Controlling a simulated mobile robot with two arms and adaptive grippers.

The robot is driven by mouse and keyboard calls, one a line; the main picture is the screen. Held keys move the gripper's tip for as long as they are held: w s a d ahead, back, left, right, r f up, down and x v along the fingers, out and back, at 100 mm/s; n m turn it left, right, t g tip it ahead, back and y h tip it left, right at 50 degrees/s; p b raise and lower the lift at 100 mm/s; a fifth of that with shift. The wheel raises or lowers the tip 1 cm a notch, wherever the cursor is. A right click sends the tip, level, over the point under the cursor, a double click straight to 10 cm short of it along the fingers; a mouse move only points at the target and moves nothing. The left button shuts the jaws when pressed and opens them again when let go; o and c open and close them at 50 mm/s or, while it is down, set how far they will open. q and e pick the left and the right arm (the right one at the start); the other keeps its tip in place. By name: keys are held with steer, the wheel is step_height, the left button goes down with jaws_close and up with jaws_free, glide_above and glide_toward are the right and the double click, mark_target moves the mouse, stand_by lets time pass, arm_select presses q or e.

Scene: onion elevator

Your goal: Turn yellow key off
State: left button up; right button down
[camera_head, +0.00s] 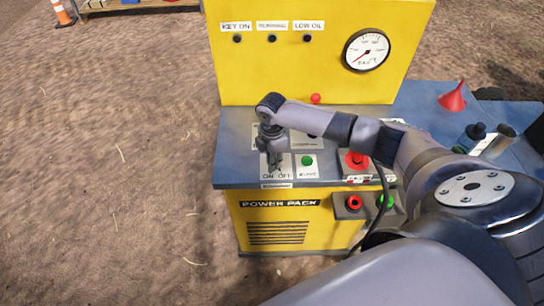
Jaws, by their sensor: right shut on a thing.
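The yellow power pack (320,60) fills the middle of the view, with a blue-grey control shelf (233,150). A white key switch plate (284,176) marked ON and OFF sits at the shelf's front left. My right gripper (274,163) points down over this plate, shut on the key there. The fingers and wrist hide the key, so its colour and turn angle cannot be made out. My left gripper is not in view.
A green button (307,160) and a red knob (356,161) sit to the right of the key plate. A pressure gauge (367,51) and three dark indicator lamps are on the upright panel. A red funnel (454,97) stands at right. Open dirt lies left.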

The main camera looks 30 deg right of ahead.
steer(key=c, duration=1.6)
jaws_free()
steer(key=shift+o, duration=0.2)
step_height(320, 180, up, 12)
